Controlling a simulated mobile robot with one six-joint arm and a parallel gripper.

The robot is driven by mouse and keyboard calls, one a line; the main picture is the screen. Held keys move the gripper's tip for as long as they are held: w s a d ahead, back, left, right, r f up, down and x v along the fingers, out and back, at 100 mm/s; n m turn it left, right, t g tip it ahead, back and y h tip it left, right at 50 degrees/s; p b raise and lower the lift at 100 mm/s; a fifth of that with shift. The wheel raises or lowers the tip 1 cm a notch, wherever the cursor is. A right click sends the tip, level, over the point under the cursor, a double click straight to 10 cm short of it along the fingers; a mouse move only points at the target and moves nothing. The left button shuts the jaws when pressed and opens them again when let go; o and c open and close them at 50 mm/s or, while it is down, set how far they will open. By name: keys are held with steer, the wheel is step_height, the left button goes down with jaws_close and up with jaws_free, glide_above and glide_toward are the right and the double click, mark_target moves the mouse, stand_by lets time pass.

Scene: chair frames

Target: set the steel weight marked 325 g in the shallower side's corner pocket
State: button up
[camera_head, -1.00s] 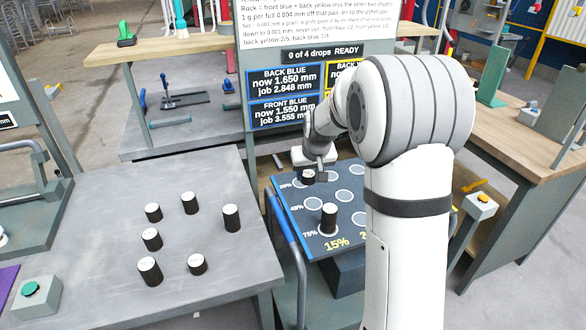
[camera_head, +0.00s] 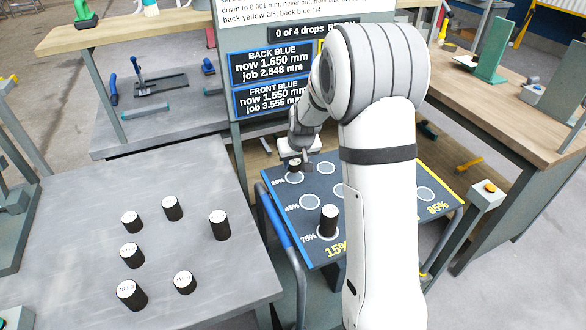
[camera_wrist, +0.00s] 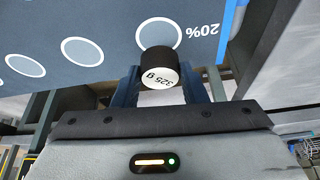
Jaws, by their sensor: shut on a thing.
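My gripper (camera_wrist: 160,88) is shut on a dark cylinder weight with a white top marked 325 g (camera_wrist: 160,72). In the wrist view the weight overlaps the edge of the white circle marked 20% (camera_wrist: 159,33). In the head view my gripper (camera_head: 299,162) and the weight (camera_head: 294,172) are over the far left of the blue board (camera_head: 312,185), by its 20% row. I cannot tell whether the weight touches the board. Another dark weight (camera_head: 329,219) stands on the front left circle, by 75% and 15%. My arm hides part of the board.
Several dark weights with white tops, one of them here (camera_head: 219,225), stand on the grey table (camera_head: 70,215) at left. A display panel (camera_head: 271,66) behind reads back blue now 1.650, job 2.848; front blue now 1.550, job 3.555. Other board circles look empty.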

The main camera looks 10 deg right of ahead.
mark_target(296, 165)
steer(key=shift+f, duration=1.55)
steer(key=shift+f, duration=0.1)
steer(key=o, duration=1.2)
steer(key=v, duration=1.1)
steer(key=s+r, duration=0.2)
steer(key=s, duration=0.7)
steer(key=s+r+g, duration=0.1)
steer(key=s, duration=0.9)
steer(key=s+a+r+m+g, duration=0.1)
steer(key=s+r, duration=0.1)
steer(key=s, duration=0.7)
steer(key=shift+s+r, duration=0.35)
